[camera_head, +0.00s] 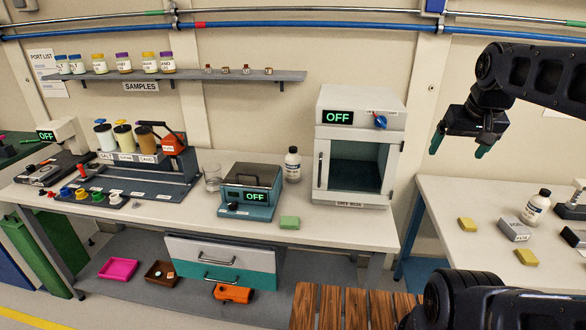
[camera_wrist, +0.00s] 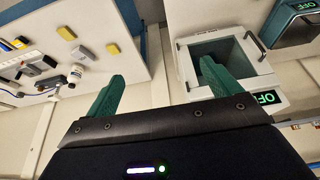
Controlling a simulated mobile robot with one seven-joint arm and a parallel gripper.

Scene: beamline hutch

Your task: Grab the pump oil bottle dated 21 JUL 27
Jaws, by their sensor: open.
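A white bottle with a black cap and a label (camera_head: 536,207) stands upright on the right-hand table. It also shows at the left of the wrist view (camera_wrist: 75,74). A second white bottle with a black cap (camera_head: 292,165) stands on the long bench, between the teal hot plate and the white oven. The dates on both labels are too small to read, so I cannot tell which is dated 21 JUL 27. My gripper (camera_head: 460,146) is open and empty, with teal fingers. It hangs in the air between the oven and the right-hand table, apart from both bottles.
The right-hand table (camera_head: 455,200) also bears yellow blocks (camera_head: 467,224), a grey box (camera_head: 514,229) and equipment at its right edge. The white oven (camera_head: 360,110) stands open-fronted on the bench.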

